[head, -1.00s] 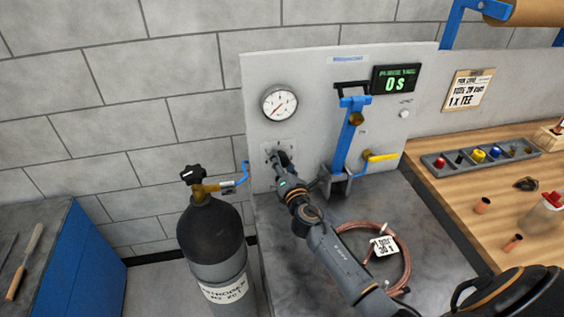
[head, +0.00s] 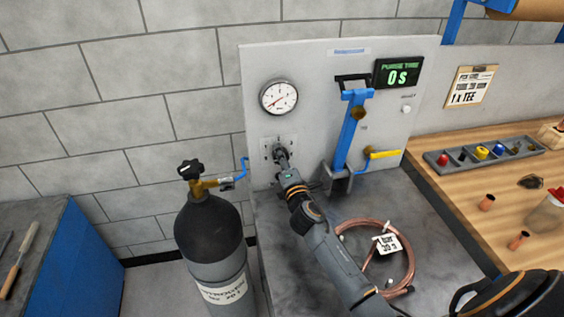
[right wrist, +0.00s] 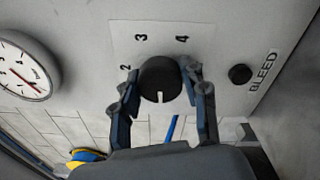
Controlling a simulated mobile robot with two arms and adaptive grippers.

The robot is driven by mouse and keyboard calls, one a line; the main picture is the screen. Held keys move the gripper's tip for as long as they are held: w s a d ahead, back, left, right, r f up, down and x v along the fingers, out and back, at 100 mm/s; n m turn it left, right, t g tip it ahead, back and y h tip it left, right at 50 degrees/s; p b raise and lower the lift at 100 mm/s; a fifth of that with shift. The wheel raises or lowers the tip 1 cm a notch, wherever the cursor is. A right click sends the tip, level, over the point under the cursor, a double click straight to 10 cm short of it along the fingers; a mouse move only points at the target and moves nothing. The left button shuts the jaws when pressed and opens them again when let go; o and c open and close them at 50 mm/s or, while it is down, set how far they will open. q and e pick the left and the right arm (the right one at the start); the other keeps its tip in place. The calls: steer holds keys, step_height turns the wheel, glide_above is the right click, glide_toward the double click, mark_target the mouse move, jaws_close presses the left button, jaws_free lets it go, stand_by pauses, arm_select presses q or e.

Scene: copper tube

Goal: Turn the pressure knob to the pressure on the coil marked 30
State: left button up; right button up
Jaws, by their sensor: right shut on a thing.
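The black pressure knob (right wrist: 160,80) is on the grey panel, with the marks 2, 3 and 4 showing around it in the right wrist view. A white line on the knob points toward the bottom of that view. My right gripper (head: 280,151) is at the knob; in the wrist view its fingers (right wrist: 158,88) are shut on the knob from both sides. The round pressure gauge (head: 278,97) sits above it and also shows in the wrist view (right wrist: 24,66). My left gripper is not in view.
A blue lever stand (head: 350,130) and a yellow-handled valve (head: 384,154) are right of the knob. A display (head: 398,73) reads 0 s. A dark gas cylinder (head: 212,240) stands at left. A BLEED button (right wrist: 240,74) is near the knob.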

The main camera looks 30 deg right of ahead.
steer(key=m+b, duration=0.1)
steer(key=m, duration=0.2)
steer(key=shift+f+m, duration=0.1)
steer(key=shift+m, duration=0.3)
steer(key=shift+m+b, duration=0.65)
steer(key=shift+m, duration=0.85)
steer(key=o, duration=1.2)
steer(key=shift+c, duration=0.2)
steer(key=v, duration=1.2)
steer(key=shift+a+f, duration=0.1)
steer(key=shift+a, duration=0.05)
